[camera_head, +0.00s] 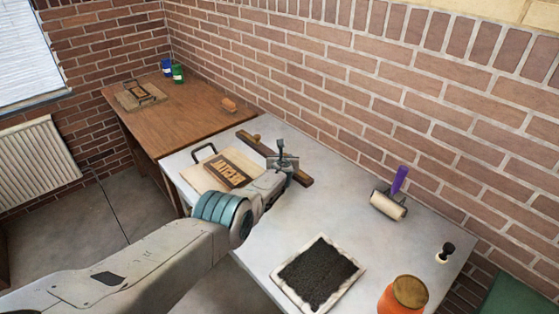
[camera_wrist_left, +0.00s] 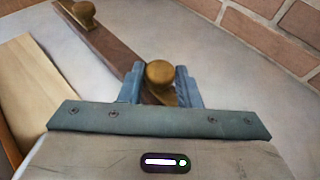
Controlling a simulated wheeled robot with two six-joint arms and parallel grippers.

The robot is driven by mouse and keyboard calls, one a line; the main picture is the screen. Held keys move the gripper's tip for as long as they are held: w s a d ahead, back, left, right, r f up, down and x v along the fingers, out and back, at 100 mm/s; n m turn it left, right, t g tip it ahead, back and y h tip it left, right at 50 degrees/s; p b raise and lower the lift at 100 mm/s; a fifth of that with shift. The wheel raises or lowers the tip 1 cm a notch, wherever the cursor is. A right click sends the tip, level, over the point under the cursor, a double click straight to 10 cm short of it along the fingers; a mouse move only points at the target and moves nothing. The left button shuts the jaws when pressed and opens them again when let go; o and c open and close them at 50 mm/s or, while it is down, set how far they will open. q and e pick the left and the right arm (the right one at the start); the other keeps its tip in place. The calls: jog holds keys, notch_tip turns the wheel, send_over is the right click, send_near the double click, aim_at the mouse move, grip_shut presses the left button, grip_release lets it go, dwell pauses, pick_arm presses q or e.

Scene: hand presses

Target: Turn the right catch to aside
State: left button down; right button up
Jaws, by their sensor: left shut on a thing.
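A dark wooden bar (camera_head: 263,150) lies on the grey table beside a pale board (camera_head: 215,184). It also shows in the wrist view (camera_wrist_left: 115,47). A brass knob (camera_wrist_left: 159,73), seemingly the right catch, stands on the bar's near part. My left gripper (camera_head: 282,163) is shut on it, with one blue finger on each side in the wrist view (camera_wrist_left: 160,88). A second brass knob (camera_wrist_left: 83,12) stands on the bar's far end, clear of the gripper. In the head view my gripper hides the held knob. My right gripper is not in view.
A carved block (camera_head: 228,172) lies on the pale board. A purple-handled roller (camera_head: 390,200), black ink slab (camera_head: 318,274), orange jar (camera_head: 402,296) and small black-knobbed tool (camera_head: 446,252) stand to the right. A brick wall runs behind. The table between bar and roller is clear.

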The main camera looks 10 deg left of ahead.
pick_arm(q)
jog(key=shift+w+r+y, duration=0.15)
jog(key=shift+r+y, duration=0.15)
dwell(0.4)
jog(key=c, duration=1.1)
grip_release()
jog(key=shift+f, duration=0.2)
